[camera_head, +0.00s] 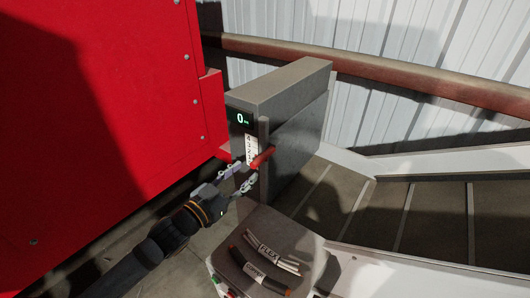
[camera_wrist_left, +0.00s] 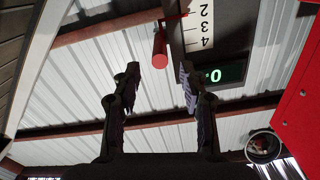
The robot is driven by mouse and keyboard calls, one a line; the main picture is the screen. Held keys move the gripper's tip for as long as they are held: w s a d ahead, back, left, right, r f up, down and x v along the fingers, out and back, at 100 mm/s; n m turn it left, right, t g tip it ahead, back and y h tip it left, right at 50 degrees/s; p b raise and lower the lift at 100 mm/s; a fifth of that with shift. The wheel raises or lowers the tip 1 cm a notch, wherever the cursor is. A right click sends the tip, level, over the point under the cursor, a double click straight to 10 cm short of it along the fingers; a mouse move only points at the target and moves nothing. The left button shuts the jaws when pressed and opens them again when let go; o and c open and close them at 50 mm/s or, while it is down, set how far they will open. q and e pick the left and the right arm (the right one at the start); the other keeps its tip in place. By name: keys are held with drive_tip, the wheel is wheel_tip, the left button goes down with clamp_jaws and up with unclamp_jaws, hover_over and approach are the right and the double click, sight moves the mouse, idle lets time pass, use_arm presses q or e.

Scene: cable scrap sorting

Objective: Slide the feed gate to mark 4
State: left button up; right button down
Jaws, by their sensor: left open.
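The feed gate's red handle (camera_head: 263,157) sticks out from the front of a grey housing (camera_head: 294,85), beside a white number scale (camera_head: 251,146). It sits near the low end of the scale; the exact mark is hard to read. A display (camera_head: 241,119) above reads 0. My left gripper (camera_head: 246,179) is open just below and in front of the handle. In the left wrist view the handle (camera_wrist_left: 159,48) appears between the two open fingers, slightly beyond their tips, with no clear contact. The scale (camera_wrist_left: 202,28) shows 2, 3 and 4. My right gripper is not in view.
A large red panel (camera_head: 95,110) stands close on the left. A conveyor with slats (camera_head: 430,215) runs off to the right. A rusty rail (camera_head: 400,76) crosses the corrugated wall.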

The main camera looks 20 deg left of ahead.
sight(273, 148)
use_arm(q)
drive_tip(key=shift+r, duration=0.1)
drive_tip(key=shift+w+b, duration=0.15)
drive_tip(key=shift+b, duration=0.15)
drive_tip(key=b+x, duration=0.3)
drive_tip(key=x, duration=0.6)
drive_tip(key=shift+w+d, duration=0.1)
drive_tip(key=shift+w, duration=0.1)
drive_tip(key=shift+w+d, duration=0.2)
drive_tip(key=shift+w, duration=0.25)
drive_tip(key=shift+s, duration=0.1)
drive_tip(key=shift+c, duration=0.5)
drive_tip(key=c, duration=0.7)
clamp_jaws()
